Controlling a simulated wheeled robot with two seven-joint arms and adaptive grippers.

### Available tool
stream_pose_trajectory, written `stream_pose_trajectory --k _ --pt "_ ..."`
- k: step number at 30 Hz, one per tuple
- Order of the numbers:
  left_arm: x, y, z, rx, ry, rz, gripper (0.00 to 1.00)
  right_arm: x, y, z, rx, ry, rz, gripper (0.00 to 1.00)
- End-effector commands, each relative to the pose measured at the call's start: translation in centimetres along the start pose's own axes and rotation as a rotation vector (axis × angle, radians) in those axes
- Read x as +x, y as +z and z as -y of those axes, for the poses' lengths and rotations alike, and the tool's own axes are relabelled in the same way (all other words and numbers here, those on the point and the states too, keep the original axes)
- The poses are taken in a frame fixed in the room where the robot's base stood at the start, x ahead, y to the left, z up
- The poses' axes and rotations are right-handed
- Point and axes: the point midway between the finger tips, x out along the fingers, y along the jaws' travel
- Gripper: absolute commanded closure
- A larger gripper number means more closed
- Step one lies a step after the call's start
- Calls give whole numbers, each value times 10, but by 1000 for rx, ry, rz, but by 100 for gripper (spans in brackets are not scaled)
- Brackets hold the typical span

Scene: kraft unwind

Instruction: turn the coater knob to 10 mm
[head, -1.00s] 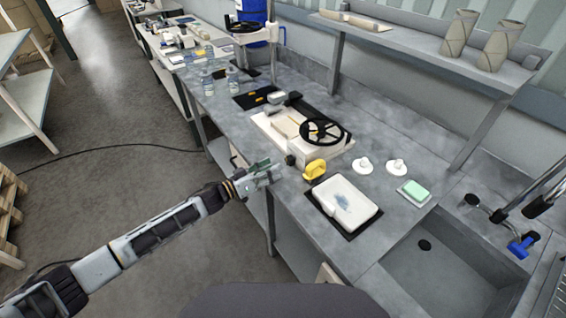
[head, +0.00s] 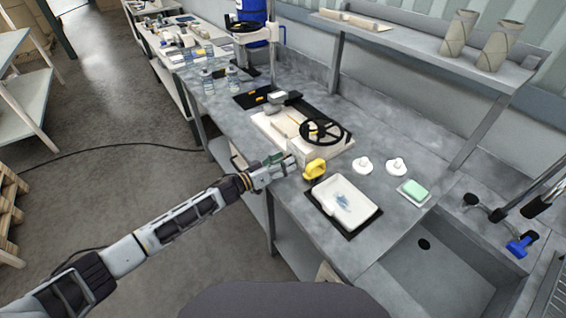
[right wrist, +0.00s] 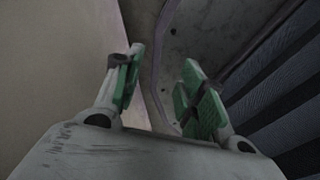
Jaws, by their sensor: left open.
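The coater (head: 268,122) is a cream machine with a black handwheel (head: 325,131), standing on the grey bench. My left gripper (head: 289,164) is open at the coater's front near corner, just left of a yellow object (head: 315,168). The dark knob on the coater's front is hidden behind the gripper, so I cannot tell its setting or whether the fingers touch it. My right gripper (right wrist: 157,88) shows in the right wrist view, open, with its green-padded fingers apart and nothing between them.
A white tray (head: 360,205) on a black mat lies right of the yellow object. Two white round pieces (head: 363,165) and a green sponge (head: 413,188) lie behind it. A sink (head: 440,270) is at the right. Bottles (head: 232,80) stand further left.

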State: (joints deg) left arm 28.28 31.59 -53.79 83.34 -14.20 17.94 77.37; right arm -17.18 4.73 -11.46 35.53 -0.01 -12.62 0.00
Motion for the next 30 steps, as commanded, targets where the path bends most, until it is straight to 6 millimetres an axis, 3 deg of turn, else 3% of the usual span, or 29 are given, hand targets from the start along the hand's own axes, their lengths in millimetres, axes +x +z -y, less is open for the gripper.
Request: stream_pose_trajectory --k 2,13,30 --pt "0 0 0 0 0 0 44 0 0 0 0 0 0 60" --pt "0 0 0 0 0 0 91 0 0 0 0 0 0 60" --pt "0 0 -1 117 0 0 91 -2 -1 5 2 -5 -1 60"
